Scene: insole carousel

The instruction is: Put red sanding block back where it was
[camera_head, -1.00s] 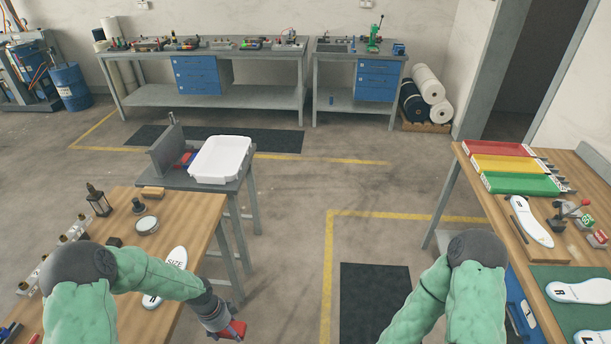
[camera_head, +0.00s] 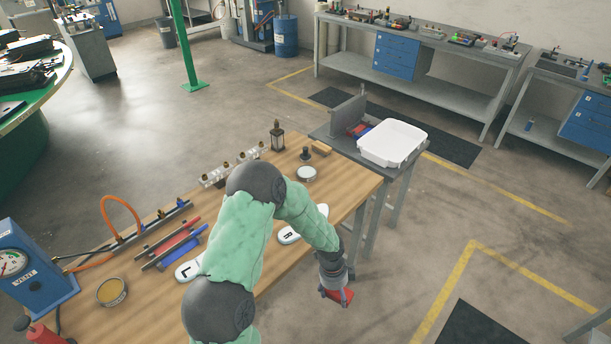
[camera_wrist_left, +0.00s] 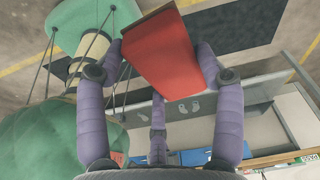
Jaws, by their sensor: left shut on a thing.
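My left gripper (camera_head: 337,287) is shut on the red sanding block (camera_head: 346,297) and holds it over the floor, just off the right edge of the wooden workbench (camera_head: 265,276). In the left wrist view the red block (camera_wrist_left: 160,58) sits between the purple fingers of the left gripper (camera_wrist_left: 163,65), tilted in the picture. Its underside and the full finger contact are partly hidden. My right gripper is not in view.
A grey side table carries a white tray (camera_head: 392,143).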

